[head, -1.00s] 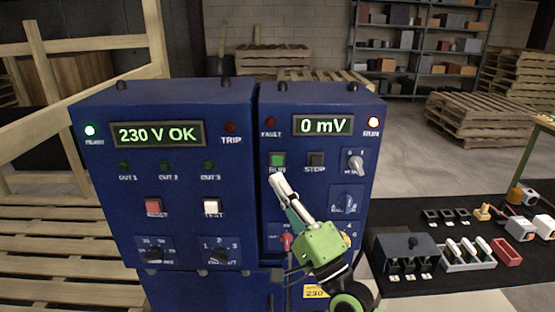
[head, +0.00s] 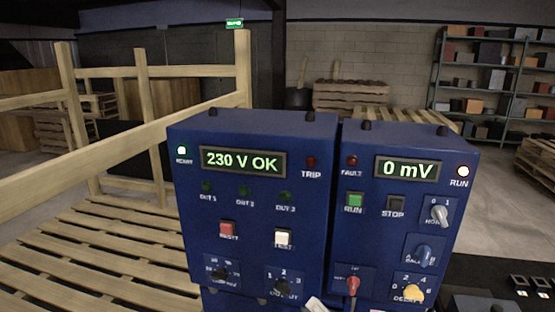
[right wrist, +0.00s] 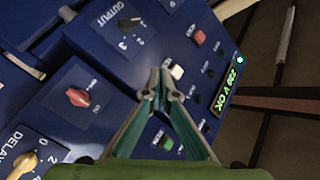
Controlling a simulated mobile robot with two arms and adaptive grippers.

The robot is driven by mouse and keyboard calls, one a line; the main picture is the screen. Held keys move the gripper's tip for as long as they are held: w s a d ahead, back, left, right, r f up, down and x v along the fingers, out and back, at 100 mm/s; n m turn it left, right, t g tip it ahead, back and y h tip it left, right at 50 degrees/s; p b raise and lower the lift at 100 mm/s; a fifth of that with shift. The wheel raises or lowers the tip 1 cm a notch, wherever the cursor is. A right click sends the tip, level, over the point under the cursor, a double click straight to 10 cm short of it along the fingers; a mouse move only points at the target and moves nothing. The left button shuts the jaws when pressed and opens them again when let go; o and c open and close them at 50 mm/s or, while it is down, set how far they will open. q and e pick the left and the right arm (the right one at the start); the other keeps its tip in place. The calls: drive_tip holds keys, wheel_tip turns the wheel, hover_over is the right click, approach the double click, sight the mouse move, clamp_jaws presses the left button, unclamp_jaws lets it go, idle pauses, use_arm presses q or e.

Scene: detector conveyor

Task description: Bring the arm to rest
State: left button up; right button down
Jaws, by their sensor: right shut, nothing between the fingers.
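My right gripper (right wrist: 160,80) is shut and empty in the right wrist view, its fingertips together in front of the blue cabinets. The left blue cabinet (head: 300,220) has a lit display reading "230 V OK" (head: 243,161). The right blue cabinet (head: 385,235) has a display reading "0 mV" (head: 407,169), with the RUN lamp (head: 463,171) lit. My left gripper is not in view.
Wooden pallets and a timber frame (head: 150,140) stand on the left. A shelf rack with boxes (head: 485,80) stands at the back right. A dark surface with small parts (head: 520,282) lies at the lower right. A red knob (right wrist: 78,97) is near the gripper in the wrist view.

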drive_tip(key=s+d+f+n+g+h, duration=0.1)
drive_tip(key=s+f+n+g+h, duration=0.2)
drive_tip(key=s+f, duration=0.5)
drive_tip(key=s+d+f+n+g+h, duration=0.2)
drive_tip(key=s+d+f+g, duration=0.25)
drive_tip(key=s+f, duration=0.3)
drive_tip(key=s+d+f+n+g+h, duration=0.1)
drive_tip(key=s+d+f+g+h, duration=0.35)
drive_tip(key=s, duration=0.45)
wheel_tip(320, 180, down, 28)
drive_tip(key=s+g+y, duration=0.1)
drive_tip(key=s+y, duration=0.1)
drive_tip(key=s+d+f, duration=0.1)
drive_tip(key=s+f, duration=0.7)
drive_tip(key=s+d+f+g, duration=0.1)
drive_tip(key=s+d+f, duration=0.1)
drive_tip(key=s+f, duration=0.6)
drive_tip(key=shift+s+d+f+n, duration=0.15)
drive_tip(key=shift+s+d+n, duration=0.15)
drive_tip(key=shift+s, duration=0.4)
